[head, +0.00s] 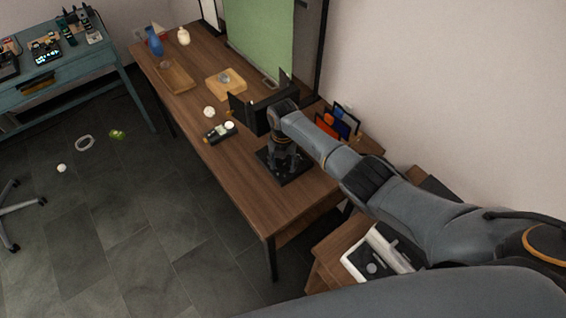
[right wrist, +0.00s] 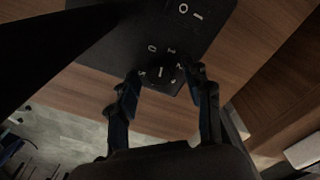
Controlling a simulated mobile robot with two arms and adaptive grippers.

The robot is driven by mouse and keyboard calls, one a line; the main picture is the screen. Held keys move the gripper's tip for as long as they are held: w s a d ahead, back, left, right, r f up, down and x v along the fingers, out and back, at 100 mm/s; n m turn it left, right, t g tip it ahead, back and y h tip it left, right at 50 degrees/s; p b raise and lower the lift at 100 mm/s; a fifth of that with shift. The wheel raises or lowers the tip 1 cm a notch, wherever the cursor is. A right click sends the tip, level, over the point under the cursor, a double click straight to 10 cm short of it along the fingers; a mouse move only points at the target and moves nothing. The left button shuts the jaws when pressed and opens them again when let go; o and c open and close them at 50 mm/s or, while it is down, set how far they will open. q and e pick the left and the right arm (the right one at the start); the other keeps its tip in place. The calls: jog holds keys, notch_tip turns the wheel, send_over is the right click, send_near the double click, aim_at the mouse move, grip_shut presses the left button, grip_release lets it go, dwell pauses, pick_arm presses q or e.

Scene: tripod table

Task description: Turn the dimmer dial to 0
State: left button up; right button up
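A black control panel (right wrist: 125,38) lies on the wooden table; it also shows in the head view (head: 299,170), partly hidden by my right gripper. In the right wrist view the dark dimmer dial (right wrist: 161,72) has white marks around it near the panel's edge. The dial's exact pointer setting is too small and dark to tell. My right gripper (right wrist: 163,78) points down at the panel, fingers apart on either side of the dial; I cannot tell whether they touch it. It shows in the head view (head: 284,155). My left gripper is not in view.
The wooden table (head: 245,180) also holds a black box-like stand (head: 262,112), a small device (head: 219,131), a wooden tray (head: 174,77) and a blue vase (head: 154,42). Colored folders (head: 338,122) stand behind my right arm. The table's front strip is clear.

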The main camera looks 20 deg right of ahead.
aim_at(283, 166)
jog(key=shift+w+r, duration=0.1)
jog(key=shift+r, duration=0.4)
notch_tip(283, 166, up, 11)
dwell(0.4)
